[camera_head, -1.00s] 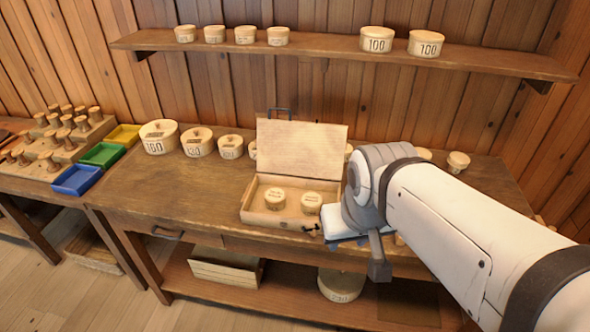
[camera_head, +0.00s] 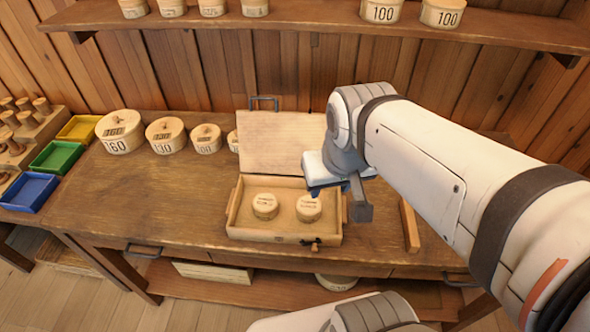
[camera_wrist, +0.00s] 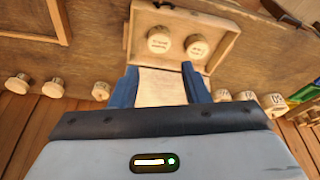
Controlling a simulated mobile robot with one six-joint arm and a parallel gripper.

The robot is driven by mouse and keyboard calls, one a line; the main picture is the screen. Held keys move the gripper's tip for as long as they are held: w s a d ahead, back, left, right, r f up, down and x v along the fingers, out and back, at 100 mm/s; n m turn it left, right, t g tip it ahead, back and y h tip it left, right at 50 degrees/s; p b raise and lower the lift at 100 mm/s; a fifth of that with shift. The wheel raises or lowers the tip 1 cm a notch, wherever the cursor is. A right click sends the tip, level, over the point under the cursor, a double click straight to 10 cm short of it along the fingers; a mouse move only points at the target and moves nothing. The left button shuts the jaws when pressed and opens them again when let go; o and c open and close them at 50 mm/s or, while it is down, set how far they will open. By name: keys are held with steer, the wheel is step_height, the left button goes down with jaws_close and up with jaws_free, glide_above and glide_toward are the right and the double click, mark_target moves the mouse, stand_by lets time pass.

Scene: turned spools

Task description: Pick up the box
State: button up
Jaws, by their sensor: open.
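The box is a pale wooden case (camera_head: 285,233) on the workbench, with its lid (camera_head: 270,143) raised at the back and a dark handle on the lid's top edge. Two round lidded pots (camera_head: 265,206) (camera_head: 309,208) stand inside it. My gripper (camera_head: 329,190) is open near the case's right side, and my arm covers part of the lid's right edge. In the wrist view the case (camera_wrist: 228,48) appears upside down beyond my blue fingers (camera_wrist: 159,78). The lid shows between the fingers; I cannot tell whether they are around it. Nothing is held.
Numbered round pots (camera_head: 166,135) stand left of the case. A wooden bar (camera_head: 409,226) lies at its right. Blue, green and yellow trays (camera_head: 29,192) sit at the far left. A shelf (camera_head: 300,29) with more pots runs above. The bench's front left is clear.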

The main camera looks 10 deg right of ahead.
mark_target(308, 205)
steer(key=shift+o, duration=0.7)
steer(key=shift+w+f, duration=0.15)
steer(key=shift+w, duration=0.15)
steer(key=o, duration=0.8)
steer(key=w+f+m, duration=0.1)
steer(key=w+f, duration=0.1)
steer(key=w+f+m+g, duration=0.1)
steer(key=w+f+m, duration=0.1)
steer(key=w, duration=0.1)
steer(key=w+f+m, duration=0.1)
steer(key=w+f, duration=0.1)
steer(key=w, duration=0.1)
steer(key=shift+w+d+f+m+g, duration=0.1)
steer(key=shift+d+f+m+g, duration=0.2)
steer(key=shift+f+m+g, duration=0.1)
steer(key=shift+o, duration=0.4)
steer(key=w+f+m, duration=0.1)
steer(key=w+f, duration=0.1)
steer(key=f, duration=0.2)
steer(key=w+f+m+g, duration=0.1)
steer(key=w+f+m, duration=0.1)
steer(key=f, duration=0.1)
steer(key=w+f+m+p, duration=0.1)
steer(key=w+f+m, duration=0.1)
steer(key=f, duration=0.2)
steer(key=shift+f+g, duration=0.3)
steer(key=shift+f, duration=0.6)
steer(key=shift+s+f+p, duration=0.1)
steer(key=shift+f+p, duration=0.8)
steer(key=shift+f, duration=2.8)
